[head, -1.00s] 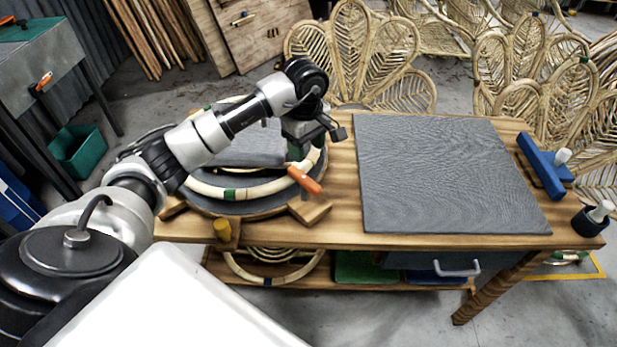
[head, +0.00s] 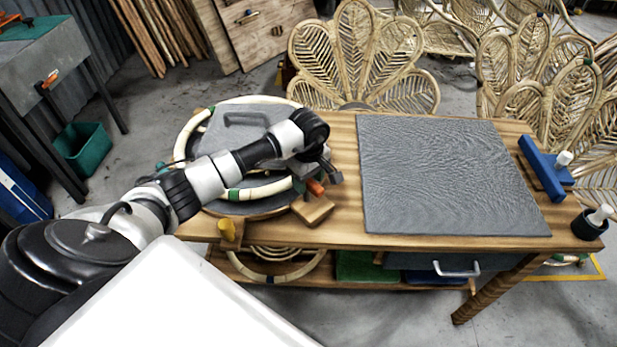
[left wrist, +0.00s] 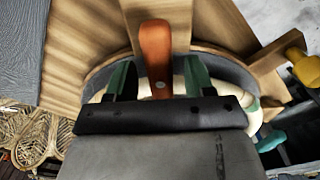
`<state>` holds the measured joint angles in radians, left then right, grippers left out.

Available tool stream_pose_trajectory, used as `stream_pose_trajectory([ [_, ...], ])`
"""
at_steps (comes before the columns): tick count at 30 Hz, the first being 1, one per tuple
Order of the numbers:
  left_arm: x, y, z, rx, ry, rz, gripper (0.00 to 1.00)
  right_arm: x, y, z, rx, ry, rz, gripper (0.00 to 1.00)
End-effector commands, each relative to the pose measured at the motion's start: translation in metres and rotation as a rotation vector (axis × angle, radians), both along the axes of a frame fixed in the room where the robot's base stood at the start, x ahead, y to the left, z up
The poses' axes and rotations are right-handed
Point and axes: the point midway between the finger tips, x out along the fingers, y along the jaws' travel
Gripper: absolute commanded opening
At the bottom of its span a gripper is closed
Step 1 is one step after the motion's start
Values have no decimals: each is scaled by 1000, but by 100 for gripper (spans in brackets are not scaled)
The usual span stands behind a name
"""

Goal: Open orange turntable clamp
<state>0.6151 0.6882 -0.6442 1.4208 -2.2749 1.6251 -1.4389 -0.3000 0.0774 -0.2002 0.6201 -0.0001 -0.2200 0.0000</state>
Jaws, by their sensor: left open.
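The orange clamp handle (head: 315,187) is at the front right of the round turntable (head: 250,209), beside a wooden block (head: 312,210). My left gripper (head: 308,182) is at the handle, with its arm crossing the turntable. In the left wrist view, the orange handle (left wrist: 155,50) lies between the two green fingers of my open left gripper (left wrist: 160,80), with gaps on both sides. A pale rattan ring (head: 262,190) lies on the turntable, partly hidden by my arm. My right gripper is out of view.
The wooden table (head: 345,222) carries a grey mat (head: 450,175) at right and a blue tool (head: 545,168) at its right end. A yellow knob (head: 230,231) is at the turntable's front. A grey plate (head: 228,125) lies inside the ring.

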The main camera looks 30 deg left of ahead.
Motion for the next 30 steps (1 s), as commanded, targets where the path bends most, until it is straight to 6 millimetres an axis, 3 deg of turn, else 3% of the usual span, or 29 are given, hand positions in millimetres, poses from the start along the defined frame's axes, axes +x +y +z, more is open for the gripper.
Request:
stream_pose_trajectory([
  [3,0,0,0,0,0,0,53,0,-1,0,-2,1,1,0],
  [13,0,0,0,0,0,0,4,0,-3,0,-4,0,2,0],
  [23,1,1,0,2,-1,50,4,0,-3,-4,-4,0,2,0],
  [30,2,1,-1,2,-2,201,4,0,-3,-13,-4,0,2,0],
])
